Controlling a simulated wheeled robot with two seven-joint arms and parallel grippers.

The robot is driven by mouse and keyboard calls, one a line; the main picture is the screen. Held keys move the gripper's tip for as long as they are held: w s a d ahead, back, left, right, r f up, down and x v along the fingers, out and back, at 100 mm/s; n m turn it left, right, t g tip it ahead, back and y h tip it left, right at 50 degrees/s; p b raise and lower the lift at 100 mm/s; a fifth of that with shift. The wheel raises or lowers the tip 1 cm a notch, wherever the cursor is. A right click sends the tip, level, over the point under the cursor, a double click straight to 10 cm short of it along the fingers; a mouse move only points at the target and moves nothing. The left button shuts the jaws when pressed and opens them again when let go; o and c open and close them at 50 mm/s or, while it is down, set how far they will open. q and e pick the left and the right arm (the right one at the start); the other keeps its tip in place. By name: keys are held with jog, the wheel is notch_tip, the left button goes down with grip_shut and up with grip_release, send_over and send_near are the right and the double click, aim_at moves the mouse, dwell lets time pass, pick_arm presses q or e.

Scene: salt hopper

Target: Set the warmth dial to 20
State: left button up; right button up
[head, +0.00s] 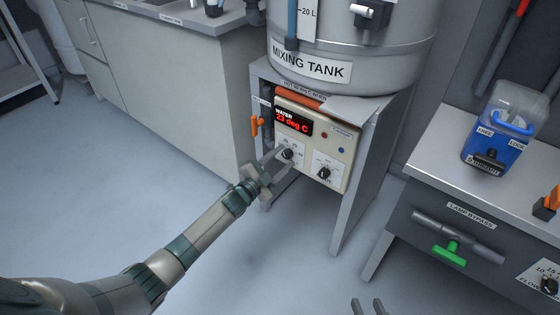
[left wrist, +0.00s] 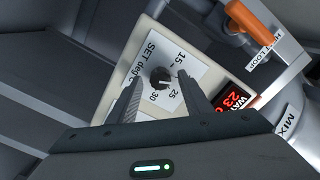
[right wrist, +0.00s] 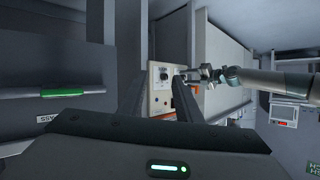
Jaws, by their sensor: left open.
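The warmth dial (head: 288,154) is a small black knob on the cream control panel (head: 330,142) under the mixing tank. In the left wrist view the dial (left wrist: 160,78) sits on a white "SET deg C" scale with 15, 25 and 30 readable; the 20 is not readable. Its pointer cannot be read surely. My left gripper (head: 279,163) is open at the panel; its fingertips (left wrist: 158,82) stand on either side of the knob, with contact unclear. The red display (head: 292,122) reads WATER 23 deg C. My right gripper (head: 368,306) is open and empty, far from the panel.
A second black knob (head: 324,173) is on the panel's right. An orange valve handle (head: 255,126) is at its left. The mixing tank (head: 350,45) stands above. A bench with a green handle (head: 449,254) and a blue container (head: 497,130) is at right. The floor in front is clear.

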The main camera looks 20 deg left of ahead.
pick_arm(q)
jog(key=shift+s+a, duration=0.2)
jog(key=shift+s, duration=0.25)
jog(key=shift+s+a, duration=0.15)
jog(key=shift+s, duration=0.2)
jog(key=p+v, duration=0.2)
jog(key=v, duration=1.3)
jog(key=shift+s, duration=0.35)
pick_arm(e)
jog(key=s+d+f+g+h, duration=0.1)
jog(key=s+d+f+g, duration=0.2)
jog(key=s+f+g, duration=0.1)
jog(key=shift+s+f, duration=0.4)
jog(key=shift+f, duration=0.35)
